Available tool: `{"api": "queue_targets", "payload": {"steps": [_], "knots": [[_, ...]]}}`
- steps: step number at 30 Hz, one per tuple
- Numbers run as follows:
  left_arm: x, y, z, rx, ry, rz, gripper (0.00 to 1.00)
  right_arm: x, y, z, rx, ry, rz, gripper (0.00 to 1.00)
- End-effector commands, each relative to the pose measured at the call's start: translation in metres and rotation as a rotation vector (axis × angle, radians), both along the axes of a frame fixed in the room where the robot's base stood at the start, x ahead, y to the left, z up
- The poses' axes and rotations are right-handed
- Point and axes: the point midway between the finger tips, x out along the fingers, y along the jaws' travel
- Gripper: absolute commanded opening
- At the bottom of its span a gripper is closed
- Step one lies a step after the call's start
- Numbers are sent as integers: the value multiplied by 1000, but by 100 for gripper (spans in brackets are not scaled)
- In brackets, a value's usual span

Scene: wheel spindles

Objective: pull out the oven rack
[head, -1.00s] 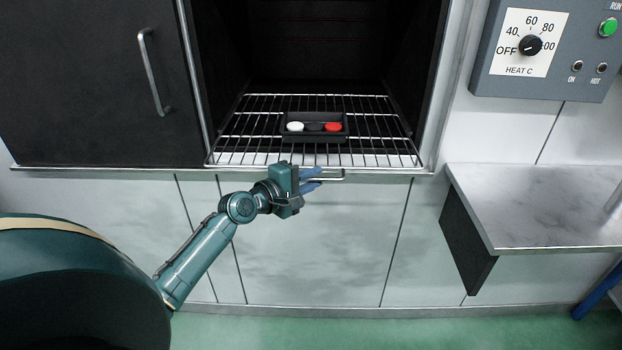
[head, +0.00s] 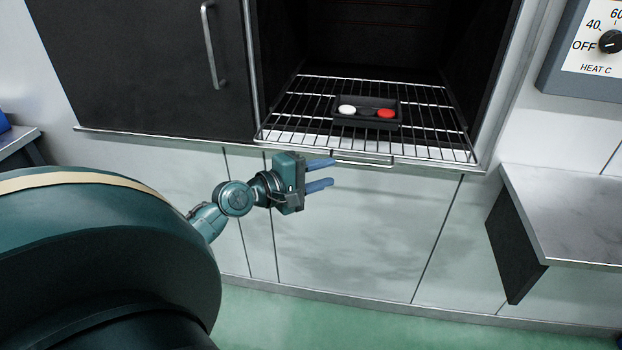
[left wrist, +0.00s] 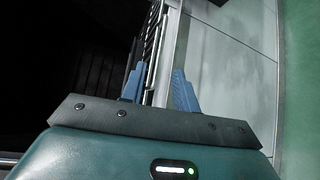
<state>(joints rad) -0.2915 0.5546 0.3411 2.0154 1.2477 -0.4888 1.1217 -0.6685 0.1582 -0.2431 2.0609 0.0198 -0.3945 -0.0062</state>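The oven rack (head: 290,110) is a wire grid on the floor of the dark open oven. Its front handle (head: 362,162) is a thin bar at the oven's front edge. My left gripper (head: 328,174) is in front of the oven, with two blue fingers apart and pointing right. The upper fingertip overlaps the handle's left end in the head view; I cannot tell whether they touch. In the left wrist view the gripper (left wrist: 157,88) is open, with rack bars showing beyond and between the fingers. My right gripper is not in view.
The oven door (head: 140,70) is to the left. The floor in front is clear.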

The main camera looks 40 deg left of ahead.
Motion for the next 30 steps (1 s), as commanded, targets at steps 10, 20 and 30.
{"api": "queue_targets", "payload": {"steps": [10, 20, 30], "knots": [[-28, 7, 4, 2, -1, -1, 31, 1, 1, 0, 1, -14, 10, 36], [-29, 7, 5, 1, 0, 0, 31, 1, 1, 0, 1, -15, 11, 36], [-32, 0, -12, 64, 18, -6, 31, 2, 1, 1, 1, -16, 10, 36]]}}
